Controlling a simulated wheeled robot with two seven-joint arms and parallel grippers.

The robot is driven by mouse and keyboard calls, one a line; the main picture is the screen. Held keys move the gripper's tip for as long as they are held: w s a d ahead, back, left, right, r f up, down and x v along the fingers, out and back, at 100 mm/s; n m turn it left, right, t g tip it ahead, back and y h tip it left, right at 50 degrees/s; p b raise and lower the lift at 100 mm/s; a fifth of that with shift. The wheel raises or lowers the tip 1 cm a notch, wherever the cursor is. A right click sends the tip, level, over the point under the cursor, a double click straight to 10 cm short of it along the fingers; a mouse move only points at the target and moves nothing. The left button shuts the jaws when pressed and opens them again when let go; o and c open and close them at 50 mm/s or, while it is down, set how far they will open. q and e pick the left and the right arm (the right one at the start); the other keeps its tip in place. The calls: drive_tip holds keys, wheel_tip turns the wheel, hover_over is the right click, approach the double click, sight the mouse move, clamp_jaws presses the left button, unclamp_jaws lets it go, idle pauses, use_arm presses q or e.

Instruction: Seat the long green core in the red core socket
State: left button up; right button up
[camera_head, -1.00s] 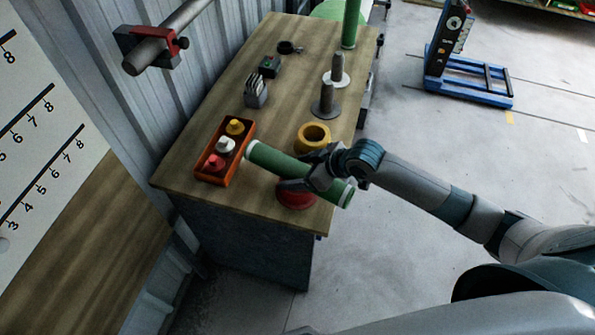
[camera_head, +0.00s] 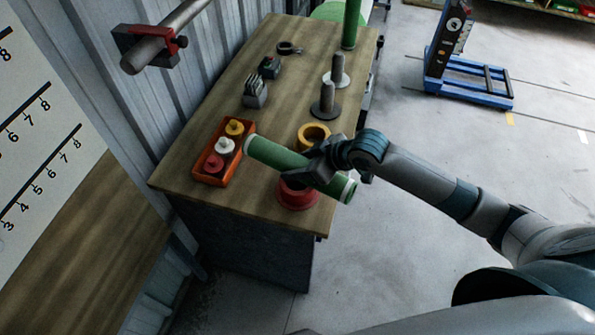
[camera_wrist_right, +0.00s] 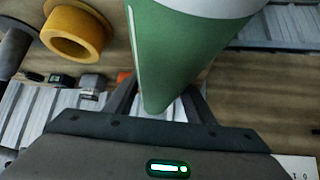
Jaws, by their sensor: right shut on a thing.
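The long green core (camera_head: 272,152) is a green tube with pale ends. My right gripper (camera_head: 305,172) is shut around it toward its right end and holds it tilted, its left end higher in the picture. In the right wrist view the green core (camera_wrist_right: 180,50) fills the space between the fingers. The red core socket (camera_head: 297,197) is a red ring on the bench's near right corner. It shows below the gripper and core, partly hidden by them. I cannot tell the height between core and socket. My left gripper is not in view.
A yellow socket (camera_head: 314,134) stands just behind the red one. An orange tray (camera_head: 203,158) with red, white and yellow plugs is to the left. Two grey spindles (camera_head: 327,97) and another upright green core (camera_head: 351,25) stand further back on the wooden bench (camera_head: 215,105).

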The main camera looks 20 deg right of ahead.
drive_tip(key=s+d+r+b, duration=0.4)
drive_tip(key=d+r, duration=0.4)
drive_tip(key=d, duration=0.2)
drive_tip(key=shift+s+r, duration=0.15)
drive_tip(key=shift+s, duration=0.65)
drive_tip(key=shift+a+r, duration=0.2)
drive_tip(key=shift+a, duration=0.4)
drive_tip(key=a, duration=0.1)
drive_tip(key=a+r+n+b, duration=0.1)
drive_tip(key=a, duration=0.1)
drive_tip(key=s+a+r+n+g+y, duration=0.1)
drive_tip(key=shift+a+r+b, duration=0.15)
drive_tip(key=shift+a+b, duration=0.05)
drive_tip(key=shift+b, duration=0.2)
drive_tip(key=shift+s+a+r, duration=0.25)
